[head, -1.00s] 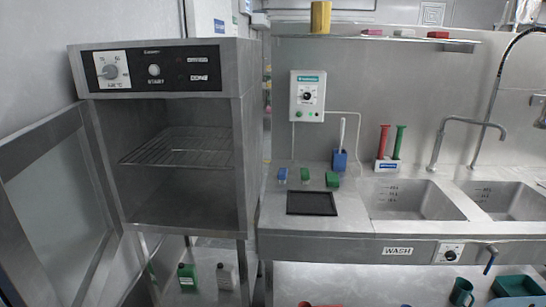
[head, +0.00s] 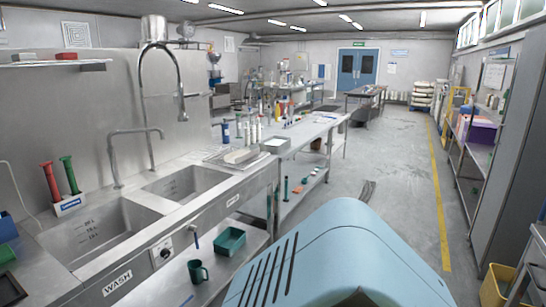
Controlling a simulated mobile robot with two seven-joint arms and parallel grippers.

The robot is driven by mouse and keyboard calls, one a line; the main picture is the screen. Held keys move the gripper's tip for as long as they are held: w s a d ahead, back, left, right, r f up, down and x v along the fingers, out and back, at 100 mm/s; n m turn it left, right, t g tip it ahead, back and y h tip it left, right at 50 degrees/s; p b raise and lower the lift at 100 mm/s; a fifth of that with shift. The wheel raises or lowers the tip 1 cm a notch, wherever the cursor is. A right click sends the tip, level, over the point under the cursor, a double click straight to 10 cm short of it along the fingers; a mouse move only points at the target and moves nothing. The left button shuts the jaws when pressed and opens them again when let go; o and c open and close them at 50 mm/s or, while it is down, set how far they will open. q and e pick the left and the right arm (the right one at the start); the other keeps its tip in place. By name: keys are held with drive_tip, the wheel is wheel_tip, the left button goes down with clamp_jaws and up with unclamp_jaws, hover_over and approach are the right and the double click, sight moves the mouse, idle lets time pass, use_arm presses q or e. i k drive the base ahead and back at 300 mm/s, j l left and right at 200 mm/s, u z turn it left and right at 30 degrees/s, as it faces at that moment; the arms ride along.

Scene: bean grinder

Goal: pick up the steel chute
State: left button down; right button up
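I cannot pick out a steel chute for certain in the head view. The long steel bench (head: 310,128) beyond the sinks carries several bottles and small items, too small to tell apart. Neither of my grippers is in view. A light blue rounded casing with dark slots, likely part of my own body, fills the bottom centre and hides the floor behind it.
The wash counter with two sinks (head: 185,184) runs along the left. A green tray (head: 230,241) and a green mug (head: 199,271) sit on its lower shelf. Shelving (head: 478,150) stands at the right. Grey floor (head: 400,190) lies open between, toward blue doors (head: 360,69).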

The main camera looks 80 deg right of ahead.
sight(240, 155)
drive_tip(key=z, duration=2.4)
drive_tip(key=i+j+u, duration=0.15)
drive_tip(key=i, duration=1.05)
drive_tip(key=i+j+u, duration=0.15)
drive_tip(key=i, duration=1)
